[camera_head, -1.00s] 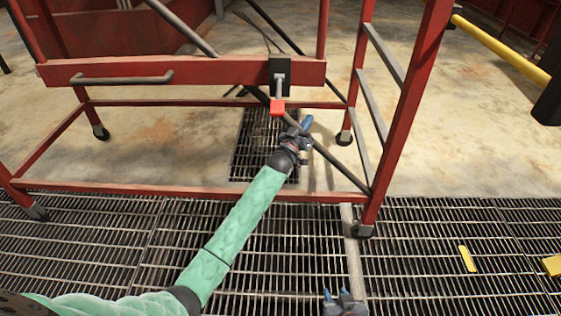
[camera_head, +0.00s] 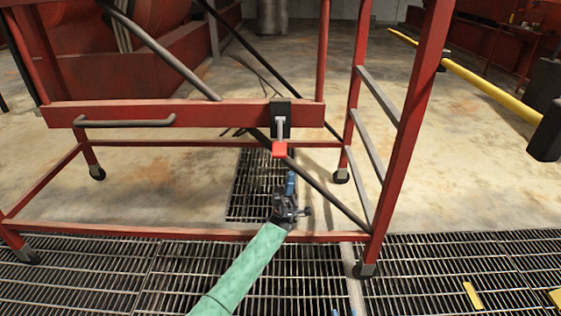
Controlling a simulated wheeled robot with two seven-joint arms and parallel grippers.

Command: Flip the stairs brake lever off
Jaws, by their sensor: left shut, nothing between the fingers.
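The brake lever has a grey shaft and a red tip (camera_head: 279,149). It hangs down from a black mount (camera_head: 280,107) on the red crossbar (camera_head: 190,114) of the stairs. My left gripper (camera_head: 290,182) is shut and empty, with blue fingertips pointing up. In the picture it is just below and slightly right of the red tip, with a gap between them. Only the tips of my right gripper (camera_head: 343,313) show at the bottom edge; its jaws cannot be made out.
The stairs' red frame stands on casters (camera_head: 97,173) over concrete and floor grating (camera_head: 100,265). A grey handle (camera_head: 125,122) is left on the crossbar. A dark diagonal brace (camera_head: 325,190) runs right of my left gripper. A yellow rail (camera_head: 470,80) is at the right.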

